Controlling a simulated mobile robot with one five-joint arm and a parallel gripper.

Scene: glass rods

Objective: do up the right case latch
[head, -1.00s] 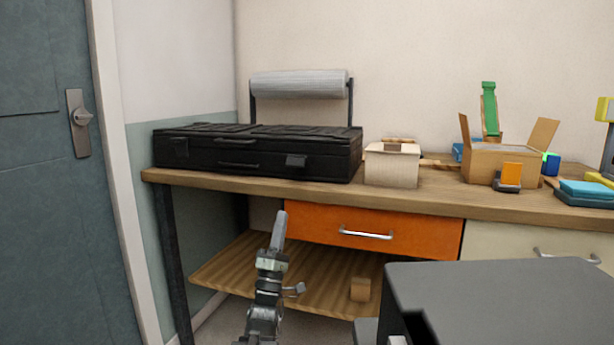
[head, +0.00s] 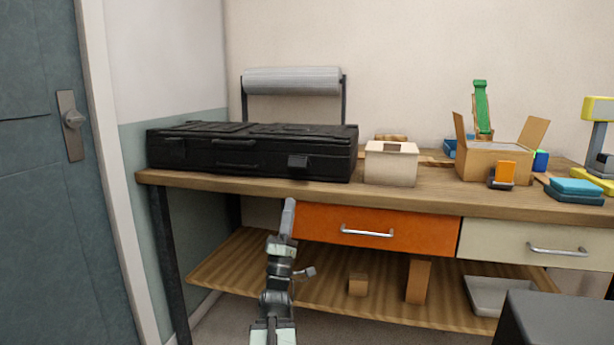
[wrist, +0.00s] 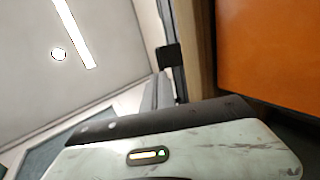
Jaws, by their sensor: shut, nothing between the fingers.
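The black case (head: 235,152) lies closed flat on the workbench at the left. Its right latch (head: 298,161) is a small dark plate on the front face that seems to stand out from it. In the wrist view a dark square plate (wrist: 168,57), probably this latch, juts from the case side. The left latch (head: 174,148) looks flatter against the front. My gripper (head: 289,212) is shut and empty, pointing up in front of the bench, below the right latch and apart from it. Its fingers (wrist: 157,93) also show in the wrist view.
An orange drawer (head: 378,226) is close to the right of my gripper, with the bench edge (head: 240,182) above. A pale box (head: 391,165) stands right of the case. A paper roll (head: 292,81) is behind it. A lower shelf (head: 320,291) holds wooden blocks.

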